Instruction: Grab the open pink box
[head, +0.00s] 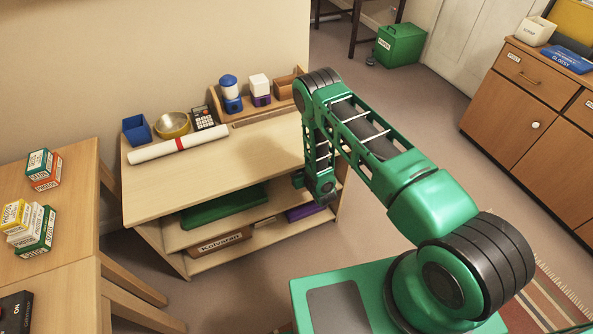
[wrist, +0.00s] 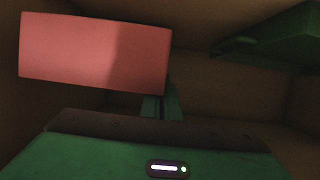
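A pink box (wrist: 95,52) shows in the wrist view as a plain, slightly tilted pink face at the upper left. Its opening and inside do not show. In the head view I cannot make it out. My gripper (wrist: 162,107) shows in the wrist view as a green body along the bottom with narrow green parts at the middle, partly hidden by the pink box's lower right corner. I cannot tell whether they touch or how the fingers stand. In the head view my arm's end reaches down at the right end of the low wooden shelf unit (head: 215,165).
Brown wooden surfaces surround the wrist view, with a green flat thing (wrist: 275,38) at upper right. The shelf unit holds a green board (head: 222,203) and a purple item (head: 304,212). A white roll (head: 178,145) and calculator (head: 204,118) lie on top, with clear room in front.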

